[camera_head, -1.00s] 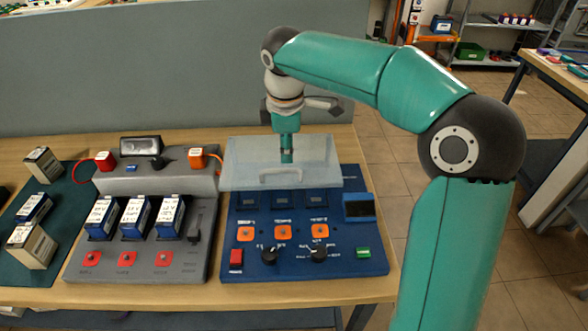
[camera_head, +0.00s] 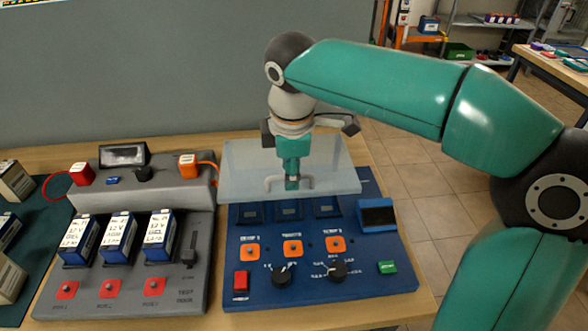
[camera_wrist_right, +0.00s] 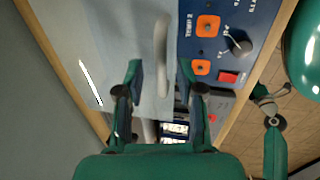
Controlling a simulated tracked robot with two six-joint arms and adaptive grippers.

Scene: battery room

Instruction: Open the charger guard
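The charger guard (camera_head: 330,176) is a clear, pale panel over the rear part of the blue charger (camera_head: 320,298). Its light handle (camera_head: 271,184) is near the guard's front edge; in the right wrist view the handle (camera_wrist_right: 162,55) is a pale bar. My right gripper (camera_head: 291,183) points down at the handle from above. In the wrist view its two fingers (camera_wrist_right: 160,72) are apart, with the handle appearing between them. Contact with the handle cannot be told.
Left of the charger stands a grey unit (camera_head: 190,292) with several blue batteries and red buttons. A green mat (camera_head: 45,240) with more batteries lies at the far left. A grey panel (camera_head: 180,70) stands behind the table. Free floor lies to the right.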

